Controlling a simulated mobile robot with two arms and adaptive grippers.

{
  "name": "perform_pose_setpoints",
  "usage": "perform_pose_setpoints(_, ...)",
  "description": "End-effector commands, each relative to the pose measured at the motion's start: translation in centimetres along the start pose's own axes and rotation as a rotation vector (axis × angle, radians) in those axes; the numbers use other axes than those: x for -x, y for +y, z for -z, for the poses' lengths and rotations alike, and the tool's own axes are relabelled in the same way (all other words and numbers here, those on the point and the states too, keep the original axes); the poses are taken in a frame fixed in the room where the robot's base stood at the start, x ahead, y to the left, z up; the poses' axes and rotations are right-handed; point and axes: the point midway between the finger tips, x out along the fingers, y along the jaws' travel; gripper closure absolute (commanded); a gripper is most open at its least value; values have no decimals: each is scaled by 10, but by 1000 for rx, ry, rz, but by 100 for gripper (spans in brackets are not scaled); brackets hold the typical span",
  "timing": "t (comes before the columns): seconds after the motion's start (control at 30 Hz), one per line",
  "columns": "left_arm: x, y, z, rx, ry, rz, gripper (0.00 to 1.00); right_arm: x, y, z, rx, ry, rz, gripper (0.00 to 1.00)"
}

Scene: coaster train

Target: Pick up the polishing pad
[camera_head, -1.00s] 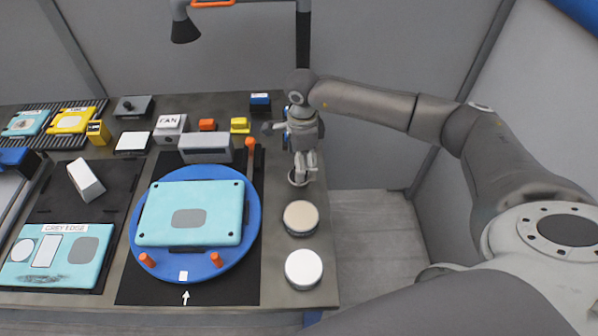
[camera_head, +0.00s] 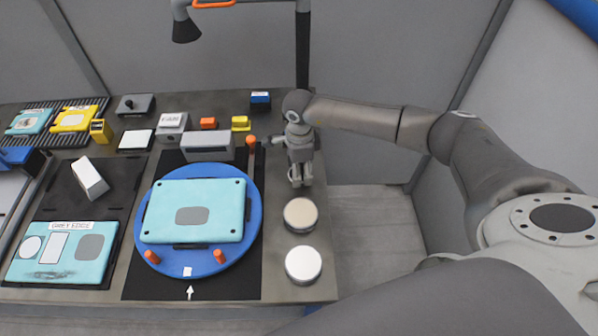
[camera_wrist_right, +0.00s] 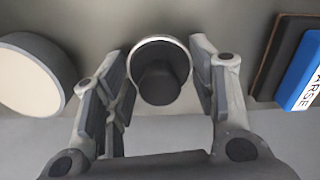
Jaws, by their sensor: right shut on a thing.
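My right gripper (camera_head: 300,182) points down at the right edge of the bench, behind the tan-topped disc. In the right wrist view, a dark round piece with a pale rim (camera_wrist_right: 160,75), which I take for the polishing pad, sits between the fingers of the right gripper (camera_wrist_right: 162,95). The gripper is shut on it. In the head view the fingers hide most of this piece, and I cannot tell whether it is clear of the bench. My left gripper is not in view.
A tan-topped disc (camera_head: 300,215) and a white disc (camera_head: 303,264) stand nearer on the right edge. A blue turntable (camera_head: 225,262) carries a teal plate (camera_head: 225,190). A blue block (camera_wrist_right: 303,70) lies right of the gripper. Floor lies open beyond the bench's right edge.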

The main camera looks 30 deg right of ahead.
Motion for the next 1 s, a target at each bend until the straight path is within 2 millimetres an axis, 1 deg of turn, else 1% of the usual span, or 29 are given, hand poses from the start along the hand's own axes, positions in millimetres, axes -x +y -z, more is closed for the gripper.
perform_pose_setpoints(0.37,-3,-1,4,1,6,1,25,2,-1,0,0,0,2,75)
perform_pose_setpoints(0.47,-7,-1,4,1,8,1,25,7,-1,0,0,-1,3,75)
perform_pose_setpoints(0.57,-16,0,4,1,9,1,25,16,-1,0,1,-2,4,75)
perform_pose_setpoints(0.63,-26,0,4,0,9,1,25,27,-2,0,1,-2,7,75)
perform_pose_setpoints(0.67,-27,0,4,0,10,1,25,33,1,-4,4,-5,6,75)
perform_pose_setpoints(0.77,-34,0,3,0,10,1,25,53,15,-16,7,-5,7,75)
perform_pose_setpoints(0.9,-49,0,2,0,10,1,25,87,36,-36,9,-5,8,75)
perform_pose_setpoints(1.0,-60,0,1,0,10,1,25,98,56,-54,10,-3,4,75)
